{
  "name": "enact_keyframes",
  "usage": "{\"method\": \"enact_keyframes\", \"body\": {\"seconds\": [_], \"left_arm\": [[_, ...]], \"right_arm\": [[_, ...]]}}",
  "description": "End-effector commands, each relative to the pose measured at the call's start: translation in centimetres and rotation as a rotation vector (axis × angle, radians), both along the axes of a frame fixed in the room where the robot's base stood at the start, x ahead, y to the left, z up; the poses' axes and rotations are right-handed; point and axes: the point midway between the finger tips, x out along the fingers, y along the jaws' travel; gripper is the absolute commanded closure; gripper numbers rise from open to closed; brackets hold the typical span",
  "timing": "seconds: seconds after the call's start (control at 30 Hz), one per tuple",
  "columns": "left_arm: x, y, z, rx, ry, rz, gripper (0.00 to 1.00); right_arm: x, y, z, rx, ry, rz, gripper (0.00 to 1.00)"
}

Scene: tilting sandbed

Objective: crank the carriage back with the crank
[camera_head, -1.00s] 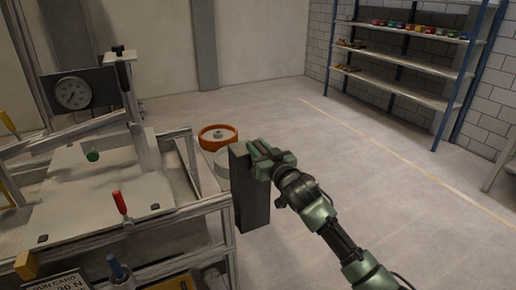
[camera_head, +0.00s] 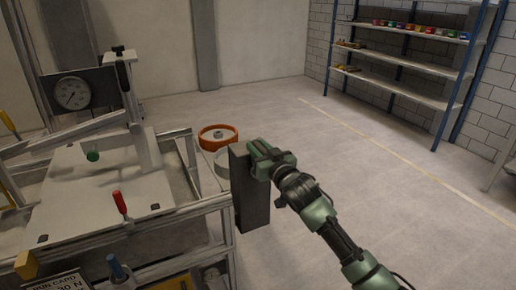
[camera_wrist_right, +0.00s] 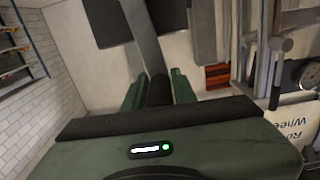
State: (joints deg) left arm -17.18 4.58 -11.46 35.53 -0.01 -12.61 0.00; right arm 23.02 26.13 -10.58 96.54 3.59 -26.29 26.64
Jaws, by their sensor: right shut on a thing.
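My right gripper (camera_head: 268,160) is at the right end of the sandbed frame, beside a dark grey upright block (camera_head: 248,190). In the right wrist view its two green fingers (camera_wrist_right: 156,92) are shut on the dark crank handle (camera_wrist_right: 158,88). The grey crank arm (camera_wrist_right: 145,40) runs up from the handle in that view. In the head view the gripper and block hide the handle. A pale upright post with a black knob (camera_head: 122,75) stands over the bed by a dial gauge (camera_head: 72,93); I cannot tell whether it is part of the carriage. My left gripper is not in view.
An orange wheel (camera_head: 217,133) is just behind the frame's right end. The floor to the right is clear up to a shelf rack (camera_head: 405,75).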

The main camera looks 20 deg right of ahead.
Motion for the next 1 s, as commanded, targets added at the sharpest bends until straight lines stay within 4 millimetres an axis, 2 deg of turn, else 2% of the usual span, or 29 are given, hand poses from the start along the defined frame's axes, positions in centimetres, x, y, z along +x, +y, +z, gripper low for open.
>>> {"method": "enact_keyframes", "body": {"seconds": [0.23, 0.43, 0.77, 0.8, 0.83, 1.0], "left_arm": [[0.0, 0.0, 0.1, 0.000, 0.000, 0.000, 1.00], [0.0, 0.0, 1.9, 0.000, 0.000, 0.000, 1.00], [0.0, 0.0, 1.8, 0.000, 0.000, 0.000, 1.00], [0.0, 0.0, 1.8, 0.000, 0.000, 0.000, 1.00], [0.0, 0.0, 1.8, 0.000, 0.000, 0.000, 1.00], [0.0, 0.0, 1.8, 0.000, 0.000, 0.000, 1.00]], "right_arm": [[0.0, 0.1, 0.0, 0.013, 0.002, 0.002, 1.00], [0.1, -1.4, 0.3, 0.126, 0.008, -0.002, 1.00], [0.1, -1.8, 0.2, 0.148, 0.004, -0.002, 1.00], [0.1, -1.8, 0.2, 0.147, 0.004, -0.003, 0.61], [0.1, -1.8, 0.2, 0.147, 0.004, -0.002, 0.55], [0.1, -1.8, 0.1, 0.144, 0.004, -0.002, 0.55]]}}
